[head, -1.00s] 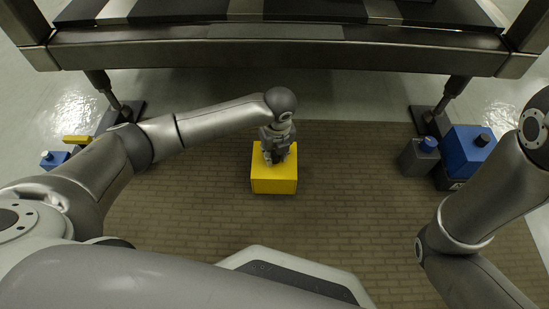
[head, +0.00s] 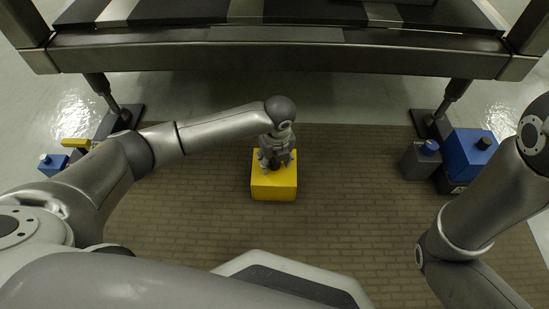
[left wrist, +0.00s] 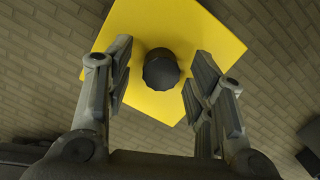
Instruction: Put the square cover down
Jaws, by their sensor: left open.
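The square cover (head: 273,188) is a yellow block with a dark round knob (left wrist: 161,69) on top. It rests on the brick-patterned floor in the middle of the head view, and its yellow top also shows in the left wrist view (left wrist: 205,35). My left gripper (head: 275,160) is just above the cover. In the left wrist view its open fingers (left wrist: 160,85) stand on either side of the knob, with a gap on both sides. My right arm shows at the right of the head view, but its gripper is out of view.
A blue box with a black knob (head: 470,155) and a grey box with a blue knob (head: 420,160) stand at the right. A small blue box (head: 53,164) and a yellow piece (head: 76,143) are at the left. A large metal frame (head: 280,55) spans the back. The floor around the cover is clear.

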